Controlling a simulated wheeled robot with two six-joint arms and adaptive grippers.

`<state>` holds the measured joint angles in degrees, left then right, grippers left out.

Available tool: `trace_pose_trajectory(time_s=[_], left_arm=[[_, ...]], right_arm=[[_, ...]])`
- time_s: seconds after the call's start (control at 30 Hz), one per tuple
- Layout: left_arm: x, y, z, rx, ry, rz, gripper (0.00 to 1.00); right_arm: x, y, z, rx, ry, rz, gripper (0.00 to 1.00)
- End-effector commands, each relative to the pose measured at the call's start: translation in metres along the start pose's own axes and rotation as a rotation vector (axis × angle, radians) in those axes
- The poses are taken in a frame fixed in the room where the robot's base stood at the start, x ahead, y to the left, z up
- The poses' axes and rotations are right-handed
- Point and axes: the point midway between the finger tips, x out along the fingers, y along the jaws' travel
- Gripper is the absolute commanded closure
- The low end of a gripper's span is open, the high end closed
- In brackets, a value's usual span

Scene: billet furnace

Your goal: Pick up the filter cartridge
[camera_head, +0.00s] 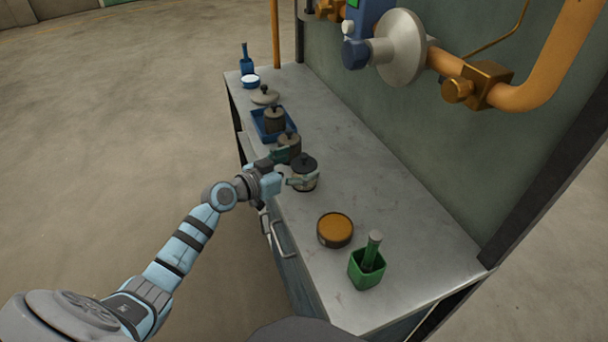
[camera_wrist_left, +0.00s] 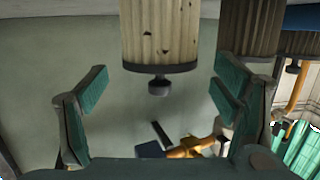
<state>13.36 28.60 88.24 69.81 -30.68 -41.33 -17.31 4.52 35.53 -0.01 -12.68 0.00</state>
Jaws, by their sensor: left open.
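A filter cartridge (camera_head: 304,175) with a pale, spotted body and a dark knobbed cap stands upright on the bench. It shows upside down in the left wrist view (camera_wrist_left: 160,35), in the middle ahead of the fingers. My left gripper (camera_head: 291,168) is open and empty, level with this cartridge. Its teal-padded fingers (camera_wrist_left: 161,82) are spread to either side, with visible gaps; whether the tips reach past its near face is unclear. A darker pleated cartridge (camera_head: 288,147) stands just beyond it and shows at the right in the wrist view (camera_wrist_left: 251,30). My right gripper is not in view.
A blue tray (camera_head: 258,128) holds another cartridge (camera_head: 274,119). Beyond it are a lid (camera_head: 265,96), a small tin (camera_head: 250,81) and a blue bottle-like item (camera_head: 246,60). An orange-topped tin (camera_head: 335,230) and a green box (camera_head: 366,270) stand nearer. The bench's (camera_head: 400,225) wall side is clear.

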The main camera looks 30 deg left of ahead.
Motion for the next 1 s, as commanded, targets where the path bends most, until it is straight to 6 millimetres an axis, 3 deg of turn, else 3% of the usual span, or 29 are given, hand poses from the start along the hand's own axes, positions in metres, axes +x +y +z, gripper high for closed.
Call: trace_pose_trajectory(time_s=[0.13, 0.33, 0.7, 1.0], left_arm=[[0.024, 0.0, 0.002, -0.001, 0.001, -0.001, 0.19], [0.026, 0.0, 0.001, 0.001, 0.0, 0.0, 0.19], [0.025, 0.0, 0.001, 0.0, 0.0, -0.001, 0.75], [0.024, 0.0, -0.004, 0.001, 0.0, -0.001, 0.75]], right_arm=[[0.006, 0.0, 0.0, 0.0, 0.0, 0.0, 0.61], [0.005, 0.001, 0.0, 0.0, 0.002, 0.001, 0.61], [0.005, 0.001, -0.001, 0.0, 0.003, 0.002, 0.61], [0.003, 0.001, -0.002, 0.0, 0.003, 0.002, 0.61]])
